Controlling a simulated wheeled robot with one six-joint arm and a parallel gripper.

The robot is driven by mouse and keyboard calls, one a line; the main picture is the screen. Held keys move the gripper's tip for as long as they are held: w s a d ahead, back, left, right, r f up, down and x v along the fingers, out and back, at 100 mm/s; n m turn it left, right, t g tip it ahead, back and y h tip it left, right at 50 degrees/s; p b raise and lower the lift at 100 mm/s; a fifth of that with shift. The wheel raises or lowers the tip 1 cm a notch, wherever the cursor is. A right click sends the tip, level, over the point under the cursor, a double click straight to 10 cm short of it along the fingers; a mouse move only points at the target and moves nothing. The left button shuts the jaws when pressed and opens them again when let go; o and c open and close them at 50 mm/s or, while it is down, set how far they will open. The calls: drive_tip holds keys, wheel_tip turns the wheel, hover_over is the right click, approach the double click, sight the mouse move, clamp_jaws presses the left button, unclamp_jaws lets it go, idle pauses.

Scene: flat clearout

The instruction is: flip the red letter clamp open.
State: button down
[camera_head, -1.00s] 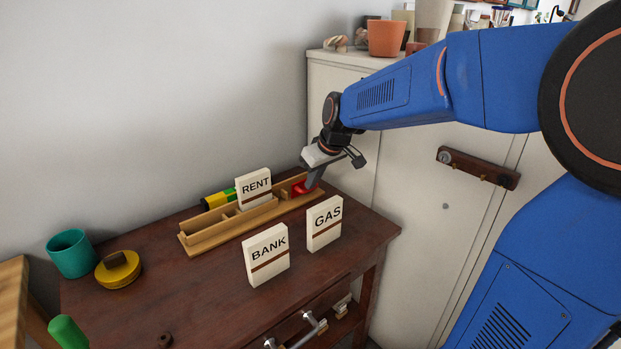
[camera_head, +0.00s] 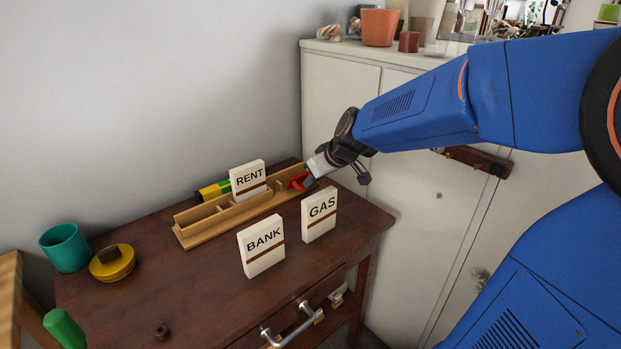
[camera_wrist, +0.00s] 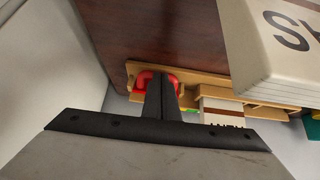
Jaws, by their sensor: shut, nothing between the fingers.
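The red letter clamp (camera_head: 298,181) sits at the right end of the wooden letter rack (camera_head: 205,234) on the dark table. In the wrist view the clamp (camera_wrist: 146,78) shows as a red loop, partly hidden behind my fingers. My gripper (camera_head: 309,183) is shut and empty, with its tips right at the clamp. I cannot tell whether they touch it. The wrist view shows the closed fingers of my gripper (camera_wrist: 162,90) in front of the red loop. The RENT block (camera_head: 249,180) stands in the rack, left of the clamp.
The GAS block (camera_head: 319,214) and BANK block (camera_head: 261,246) stand on the table (camera_head: 190,300) in front of the rack. A teal cup (camera_head: 66,248) and a yellow round tin (camera_head: 112,264) are at the left. A white cabinet (camera_head: 420,215) stands behind at the right.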

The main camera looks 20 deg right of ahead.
drive_tip(key=shift+s+d+f, duration=0.1)
drive_tip(key=shift+s+f, duration=0.15)
drive_tip(key=shift+f, duration=0.1)
idle(0.6)
